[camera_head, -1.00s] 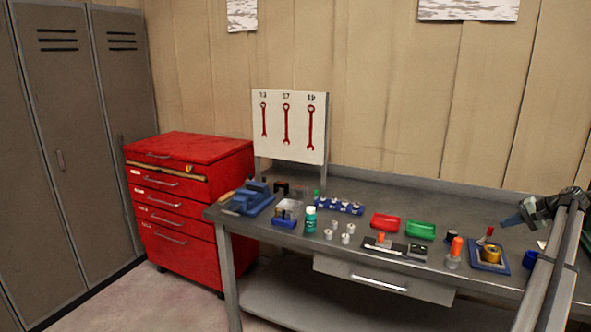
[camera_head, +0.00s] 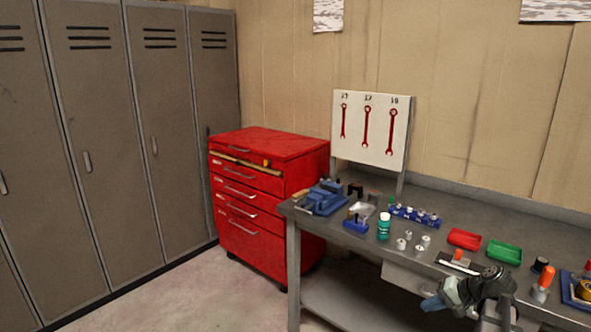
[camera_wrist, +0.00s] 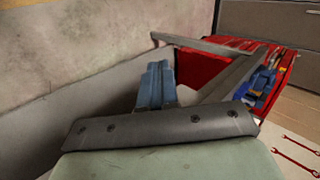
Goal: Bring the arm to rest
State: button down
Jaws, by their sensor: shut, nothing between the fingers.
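My gripper (camera_head: 434,302) is at the lower right of the head view, in front of the workbench's front edge, by the drawer. Its blue fingers point to the left. In the wrist view the blue fingers (camera_wrist: 155,86) are together, with nothing held between them. My arm comes in from the lower right of the head view and hides part of the bench front and drawer.
A red tool cabinet (camera_head: 262,190) and grey lockers (camera_head: 110,150) stand left. The floor between is clear.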

jog(key=s+a+f+n+g, duration=0.1)
jog(key=s+a+f+g, duration=0.15)
jog(key=a+f, duration=0.55)
jog(key=s+a+f+n+g+h, duration=0.15)
jog(key=s+a+f, duration=0.3)
jog(key=f, duration=0.65)
jog(key=s+a+f+g, duration=0.3)
jog(key=a+f, duration=0.4)
jog(key=f, duration=0.3)
jog(key=s+a+f+n+g+h, duration=0.2)
jog(key=s+a+f, duration=0.2)
jog(key=s+f, duration=0.4)
jog(key=s+a+f+n+g+h, duration=0.3)
jog(key=s+f, duration=0.5)
jog(key=s, duration=1)
jog(key=shift+a, duration=0.6)
